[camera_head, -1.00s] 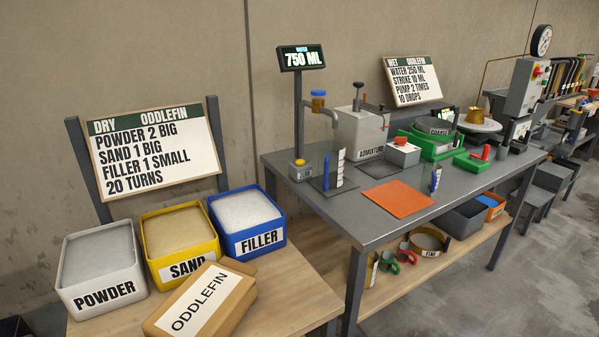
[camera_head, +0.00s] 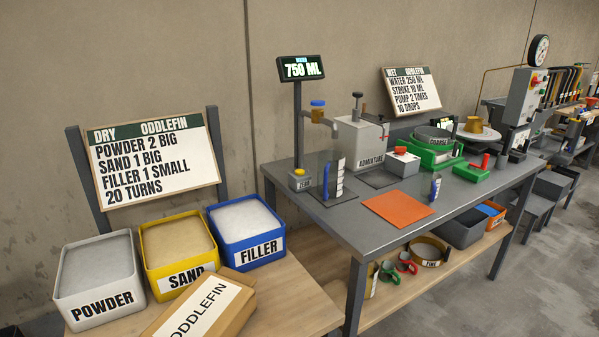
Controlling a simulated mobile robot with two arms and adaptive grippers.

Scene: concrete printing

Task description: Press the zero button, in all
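The zero button is a small yellow cap (camera_head: 299,172) on a grey box marked ZERO (camera_head: 301,183). The box stands at the left end of the grey metal table (camera_head: 345,233), at the foot of a dark post (camera_head: 298,125). A clear vessel with a blue handle (camera_head: 340,183) stands on a dark plate (camera_head: 328,198) just right of the box. A tap with a blue and yellow top (camera_head: 317,109) is above it. Neither of my grippers is in view.
On the wooden bench at left are the powder (camera_head: 98,306), sand (camera_head: 182,282) and filler (camera_head: 247,252) bins and a cardboard ODDLEFIN package (camera_head: 238,322). The admixture box (camera_head: 357,145) stands behind the plate. An orange mat (camera_head: 398,208) lies bare at the table's front.

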